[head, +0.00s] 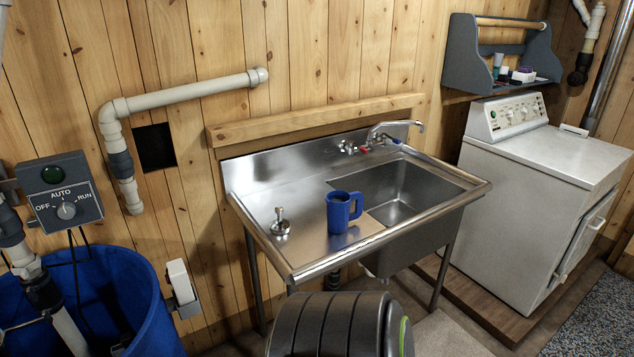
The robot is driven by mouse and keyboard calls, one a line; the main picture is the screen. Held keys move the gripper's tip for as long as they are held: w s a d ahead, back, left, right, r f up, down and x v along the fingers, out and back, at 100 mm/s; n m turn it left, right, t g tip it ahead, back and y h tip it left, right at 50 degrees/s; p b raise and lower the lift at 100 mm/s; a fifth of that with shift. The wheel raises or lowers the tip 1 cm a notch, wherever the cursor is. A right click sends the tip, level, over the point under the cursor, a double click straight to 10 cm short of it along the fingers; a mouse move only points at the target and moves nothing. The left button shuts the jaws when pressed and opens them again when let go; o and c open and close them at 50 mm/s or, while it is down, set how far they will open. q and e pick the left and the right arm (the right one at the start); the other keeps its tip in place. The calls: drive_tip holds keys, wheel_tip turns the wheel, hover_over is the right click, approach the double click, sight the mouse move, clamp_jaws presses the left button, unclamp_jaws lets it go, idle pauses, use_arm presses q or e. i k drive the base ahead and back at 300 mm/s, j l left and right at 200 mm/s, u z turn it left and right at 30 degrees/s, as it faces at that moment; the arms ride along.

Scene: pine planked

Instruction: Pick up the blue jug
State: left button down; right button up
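The blue jug (339,213) stands upright on the flat drainboard of the steel sink unit (298,232), just left of the basin. Its handle points to the right. No gripper shows in the head view, so I cannot see where either one is relative to the jug.
A small metal fitting (280,222) stands left of the jug. The basin (395,195) and faucet (399,130) are to its right. A dark ribbed rounded object (325,325) is in front of the sink. A blue barrel (110,290) stands left, a white washer (540,185) right.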

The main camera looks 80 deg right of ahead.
sight(345, 210)
drive_tip(key=z, duration=2.7)
